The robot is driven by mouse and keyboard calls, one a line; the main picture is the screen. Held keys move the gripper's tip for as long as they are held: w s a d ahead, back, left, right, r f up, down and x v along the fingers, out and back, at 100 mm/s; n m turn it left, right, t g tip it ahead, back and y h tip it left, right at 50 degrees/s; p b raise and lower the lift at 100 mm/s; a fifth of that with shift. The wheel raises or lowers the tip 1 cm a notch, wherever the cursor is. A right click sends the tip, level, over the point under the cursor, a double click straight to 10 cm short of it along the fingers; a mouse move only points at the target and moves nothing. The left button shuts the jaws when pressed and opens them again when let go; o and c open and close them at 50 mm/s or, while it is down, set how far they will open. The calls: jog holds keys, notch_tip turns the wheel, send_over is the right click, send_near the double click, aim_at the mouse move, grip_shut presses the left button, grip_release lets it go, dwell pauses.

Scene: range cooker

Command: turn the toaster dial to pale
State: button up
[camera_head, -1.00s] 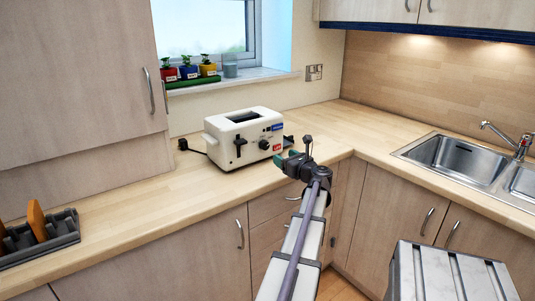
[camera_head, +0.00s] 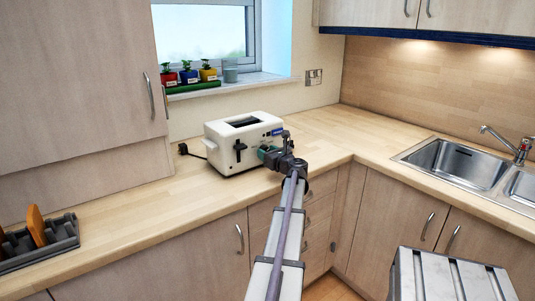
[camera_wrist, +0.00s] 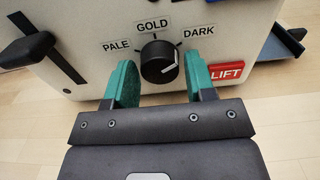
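The white toaster (camera_head: 222,158) stands on the wooden counter. In the wrist view its black dial (camera_wrist: 159,61) sits below the labels PALE (camera_wrist: 116,46), GOLD (camera_wrist: 152,24) and DARK (camera_wrist: 199,31). A white pointer line on the dial runs towards its right side, below the DARK label. My gripper (camera_wrist: 161,84) is open, with its green fingertips on either side of the dial and slightly below it in the picture. Gaps show between both fingers and the dial. In the head view my gripper (camera_head: 275,155) hides the dial.
A black slider lever (camera_wrist: 32,46) is left of the dial and a red LIFT button (camera_wrist: 227,71) is right of it. A rack (camera_head: 42,240) stands at the counter's left and a sink (camera_head: 455,160) at the right. The counter before the toaster is clear.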

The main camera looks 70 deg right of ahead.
jog(key=c, duration=0.6)
jog(key=shift+n, duration=0.4)
jog(key=n, duration=1)
jog(key=shift+n, duration=0.4)
jog(key=n, duration=0.6)
jog(key=shift+r, duration=0.1)
jog(key=n, duration=0.7)
